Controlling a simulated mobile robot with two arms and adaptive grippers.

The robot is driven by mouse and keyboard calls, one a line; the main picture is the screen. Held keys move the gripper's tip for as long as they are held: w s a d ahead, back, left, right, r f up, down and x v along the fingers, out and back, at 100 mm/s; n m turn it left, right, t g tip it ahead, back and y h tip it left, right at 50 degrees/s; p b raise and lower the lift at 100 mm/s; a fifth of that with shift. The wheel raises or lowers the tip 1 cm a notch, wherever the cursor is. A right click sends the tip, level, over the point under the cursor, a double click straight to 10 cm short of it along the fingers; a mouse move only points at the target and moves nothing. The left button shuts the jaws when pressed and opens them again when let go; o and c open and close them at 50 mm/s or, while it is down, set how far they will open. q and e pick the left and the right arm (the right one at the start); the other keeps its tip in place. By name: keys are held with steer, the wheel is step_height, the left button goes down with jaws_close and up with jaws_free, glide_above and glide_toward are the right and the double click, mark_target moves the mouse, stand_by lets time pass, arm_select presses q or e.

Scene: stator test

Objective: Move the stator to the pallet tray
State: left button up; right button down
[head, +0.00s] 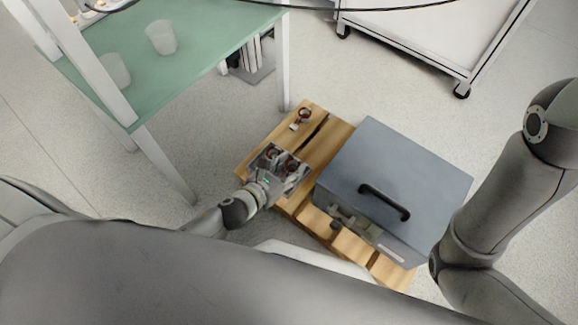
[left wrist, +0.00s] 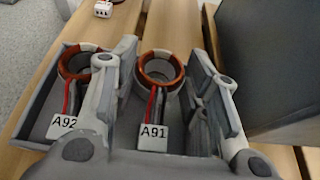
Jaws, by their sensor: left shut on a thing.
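The stator tagged A91 (left wrist: 158,75) is a copper-coloured ring with red and black leads and a white tag. My left gripper (left wrist: 162,62) is shut on it, one finger on each side, inside or just over the grey tray (left wrist: 32,120). I cannot tell whether it touches the tray floor. The stator tagged A92 (left wrist: 78,66) sits in the tray to the left. In the head view my left gripper (head: 284,172) is at the tray on the wooden pallet (head: 335,133). Another stator (head: 304,114) lies on the pallet's far corner. My right gripper is out of view.
A grey case (head: 400,170) with a black handle stands on the pallet, right of the tray. A green-topped table (head: 195,40) with two cups (head: 161,37) is at upper left. A white cart (head: 430,35) stands at the back. Open floor lies between them.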

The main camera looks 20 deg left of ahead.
arm_select(q)
steer(key=shift+f, duration=0.35)
steer(key=o, duration=1)
steer(key=shift+o, duration=0.8)
steer(key=shift+s+d, duration=0.15)
steer(key=shift+d, duration=0.05)
steer(key=shift+s, duration=0.1)
steer(key=v, duration=0.6)
steer(key=shift+a+r, duration=0.1)
steer(key=shift+a, duration=0.3)
steer(key=shift+s+a+r, duration=0.25)
steer(key=shift+s, duration=0.05)
